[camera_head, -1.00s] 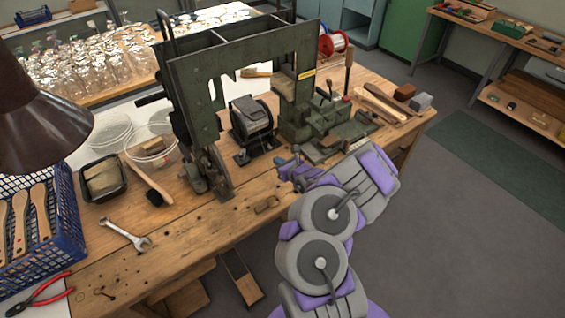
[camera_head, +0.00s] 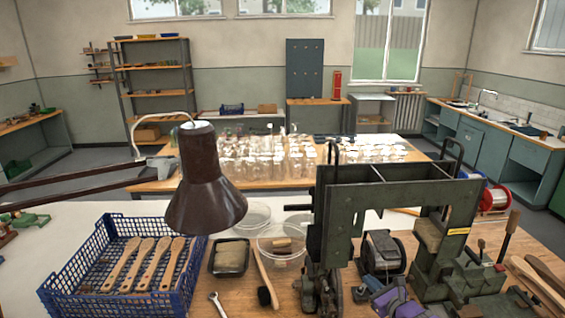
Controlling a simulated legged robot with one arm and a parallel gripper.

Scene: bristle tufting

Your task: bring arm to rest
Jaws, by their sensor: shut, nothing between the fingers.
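My gripper (camera_head: 371,285) shows at the bottom edge of the head view, purple and grey. It is shut and empty, in front of the small dark motor unit (camera_head: 383,254) of the green tufting machine (camera_head: 335,215). Most of my arm is cut off below the frame. Whether the gripper touches the machine or bench cannot be told.
A blue crate (camera_head: 75,268) with several wooden brush handles stands at left, beside a brown lamp (camera_head: 205,190). A black tray (camera_head: 230,258), a brush (camera_head: 265,280) and a wrench (camera_head: 216,303) lie nearby. Glass jars (camera_head: 270,160) crowd the table behind.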

